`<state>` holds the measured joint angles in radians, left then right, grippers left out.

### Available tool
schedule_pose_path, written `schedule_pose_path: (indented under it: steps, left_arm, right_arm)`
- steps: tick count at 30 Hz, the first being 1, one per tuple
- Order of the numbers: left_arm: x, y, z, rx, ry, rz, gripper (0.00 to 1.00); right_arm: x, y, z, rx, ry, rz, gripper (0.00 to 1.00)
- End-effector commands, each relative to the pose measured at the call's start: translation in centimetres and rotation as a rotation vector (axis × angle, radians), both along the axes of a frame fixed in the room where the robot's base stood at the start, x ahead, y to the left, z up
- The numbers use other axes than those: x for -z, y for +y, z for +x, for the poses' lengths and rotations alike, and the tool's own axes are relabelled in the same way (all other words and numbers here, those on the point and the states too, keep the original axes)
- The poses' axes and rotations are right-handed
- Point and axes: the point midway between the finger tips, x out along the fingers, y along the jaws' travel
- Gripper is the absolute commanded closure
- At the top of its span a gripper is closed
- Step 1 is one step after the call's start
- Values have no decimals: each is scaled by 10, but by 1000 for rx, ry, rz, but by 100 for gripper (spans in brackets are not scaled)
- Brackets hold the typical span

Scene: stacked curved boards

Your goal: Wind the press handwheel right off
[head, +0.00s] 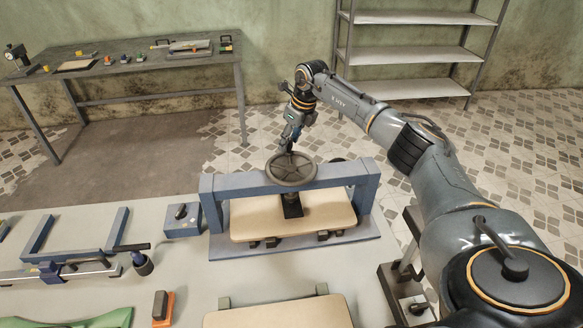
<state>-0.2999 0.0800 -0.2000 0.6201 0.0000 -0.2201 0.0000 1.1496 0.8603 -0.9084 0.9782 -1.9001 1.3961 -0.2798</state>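The press handwheel (291,170) is a dark grey spoked wheel on top of the blue press frame (235,184). Below the crossbar a dark press block (292,206) stands on a pale board (255,222) in the press. My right gripper (289,148) points down at the wheel's far side, with its fingertips at or just above it. Its fingers are too small to tell whether they are open or shut, or whether they touch the wheel. My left gripper is not in view.
A blue clamp (60,272) and a small blue box with a black knob (182,220) lie left of the press. An orange-based block (163,308), a green piece (90,318) and another pale board (280,314) lie nearer. A workbench (130,62) and shelves (410,52) stand behind.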

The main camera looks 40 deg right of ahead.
Motion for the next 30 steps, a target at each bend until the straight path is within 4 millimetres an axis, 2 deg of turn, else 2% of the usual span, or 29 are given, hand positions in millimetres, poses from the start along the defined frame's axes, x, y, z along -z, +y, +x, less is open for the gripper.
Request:
schedule_pose_path:
  steps: [10, 24, 30]
  left_arm:
    - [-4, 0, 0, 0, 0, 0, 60]
    - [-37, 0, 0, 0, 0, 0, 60]
    - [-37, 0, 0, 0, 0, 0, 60]
  right_arm:
    - [-6, 0, 0, 0, -1, 0, 55]
    - [-53, -1, 0, 0, -1, -1, 55]
    - [-68, -1, 0, -1, -1, -1, 55]
